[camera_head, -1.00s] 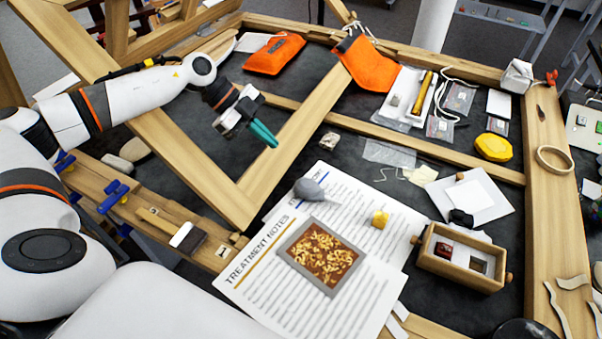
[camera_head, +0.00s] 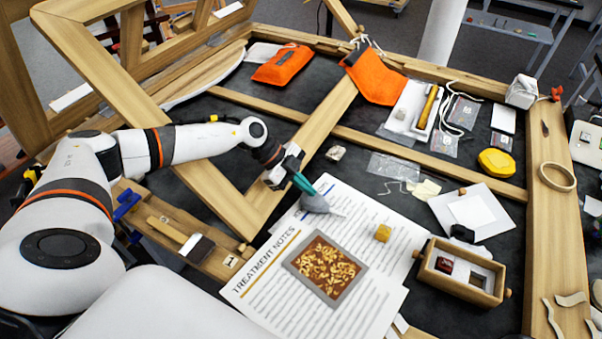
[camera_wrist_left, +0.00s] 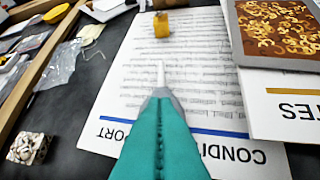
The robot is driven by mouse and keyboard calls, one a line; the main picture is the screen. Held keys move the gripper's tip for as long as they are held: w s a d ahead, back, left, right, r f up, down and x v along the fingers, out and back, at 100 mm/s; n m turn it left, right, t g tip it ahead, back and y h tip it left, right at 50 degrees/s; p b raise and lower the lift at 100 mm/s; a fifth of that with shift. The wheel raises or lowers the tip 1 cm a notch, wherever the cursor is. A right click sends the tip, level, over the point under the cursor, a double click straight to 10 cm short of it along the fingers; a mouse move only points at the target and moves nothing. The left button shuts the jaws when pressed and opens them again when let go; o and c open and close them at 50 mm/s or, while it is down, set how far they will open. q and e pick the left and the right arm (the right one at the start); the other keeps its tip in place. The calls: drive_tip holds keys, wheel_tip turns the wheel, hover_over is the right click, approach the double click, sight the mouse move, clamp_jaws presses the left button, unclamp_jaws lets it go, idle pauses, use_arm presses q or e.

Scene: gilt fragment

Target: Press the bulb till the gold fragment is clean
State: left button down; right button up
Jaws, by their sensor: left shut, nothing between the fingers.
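The grey bulb (camera_head: 315,205) lies on the printed sheets in the head view, its pale nozzle pointing right. My left gripper (camera_head: 303,186) has its teal fingers shut, with the tips at the bulb's upper left side. In the left wrist view the shut fingers (camera_wrist_left: 160,105) hide most of the bulb; its white nozzle (camera_wrist_left: 160,73) shows beyond them. I cannot tell whether they touch it. The gold fragment (camera_head: 325,268) is a grey-edged square panel with gold patches amid reddish brown, lying on the treatment notes. It also shows in the left wrist view (camera_wrist_left: 282,28). My right gripper is out of view.
A small yellow block (camera_head: 382,233) sits on the sheets right of the bulb. A wooden box (camera_head: 462,270) stands further right. A wooden frame bar (camera_head: 262,195) slants close beside my left gripper. A patterned cube (camera_head: 335,153) lies behind the bulb.

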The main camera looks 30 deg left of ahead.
use_arm(q)
drive_tip(key=shift+w+f, duration=0.1)
drive_tip(key=shift+f, duration=0.3)
